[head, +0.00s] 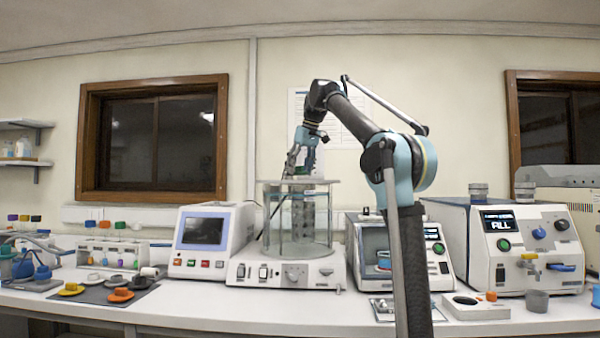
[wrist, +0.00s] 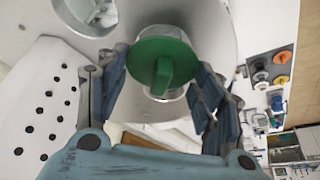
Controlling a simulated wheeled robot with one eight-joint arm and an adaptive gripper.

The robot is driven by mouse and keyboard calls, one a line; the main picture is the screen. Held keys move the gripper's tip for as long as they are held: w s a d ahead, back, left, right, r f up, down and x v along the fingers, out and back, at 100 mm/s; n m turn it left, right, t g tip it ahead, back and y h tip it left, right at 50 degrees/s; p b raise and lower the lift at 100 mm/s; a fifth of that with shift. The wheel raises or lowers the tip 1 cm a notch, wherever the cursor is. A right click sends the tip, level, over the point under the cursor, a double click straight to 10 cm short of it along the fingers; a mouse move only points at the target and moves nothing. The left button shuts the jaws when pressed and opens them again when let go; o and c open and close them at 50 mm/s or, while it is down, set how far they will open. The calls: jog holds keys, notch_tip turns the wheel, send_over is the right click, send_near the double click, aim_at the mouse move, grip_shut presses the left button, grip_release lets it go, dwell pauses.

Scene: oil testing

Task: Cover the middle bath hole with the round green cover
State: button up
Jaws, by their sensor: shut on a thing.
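The round green cover (wrist: 163,62), a disc with a raised bar handle, is in the middle of the wrist view, between the fingers of my gripper (wrist: 158,75). The gripper is shut on it. In the head view my gripper (head: 301,155) points down just above the top of the glass bath (head: 300,222), with a bit of green at its tip. In the wrist view a clear, round glass part shows around and below the disc. The middle hole is not clearly seen; I cannot tell whether the cover touches the bath top.
An instrument with a screen (head: 204,240) stands left of the bath, and another unit (head: 375,250) stands close on its right. Yellow and orange caps lie on a dark mat (head: 95,292) at left. A large white tester (head: 515,245) stands at right.

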jog(key=shift+f, duration=0.8)
dwell(0.8)
jog(key=shift+r, duration=0.8)
jog(key=shift+f, duration=0.8)
dwell(1.0)
jog(key=o, duration=0.7)
jog(key=shift+v, duration=5.5)
